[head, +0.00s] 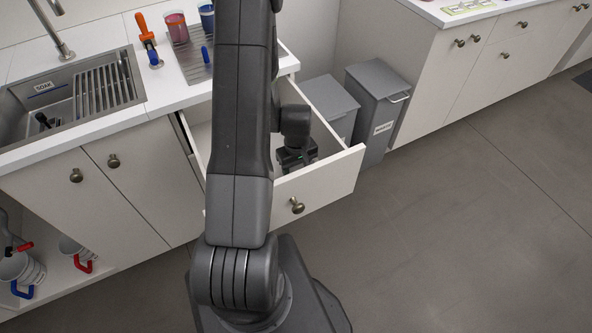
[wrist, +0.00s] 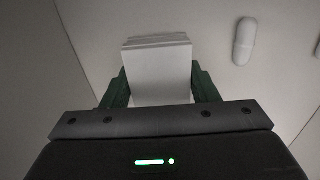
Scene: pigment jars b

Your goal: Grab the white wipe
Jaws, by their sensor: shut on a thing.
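The white wipe (wrist: 160,75) shows in the wrist view as a pale, layered block between the two dark green fingers of my gripper (wrist: 160,92). The fingers are shut on it from both sides. In the head view my gripper (head: 297,158) is down inside the open drawer (head: 318,186), and the wipe cannot be made out there. A pale rounded object (wrist: 244,41) lies on the drawer floor, right of the wipe in the wrist view.
The drawer front has a knob (head: 297,205). Two grey bins (head: 376,108) stand just beyond the drawer. A sink (head: 62,100) and a ribbed tray (head: 192,62) with cups are on the counter at left. The floor (head: 470,230) at right is clear.

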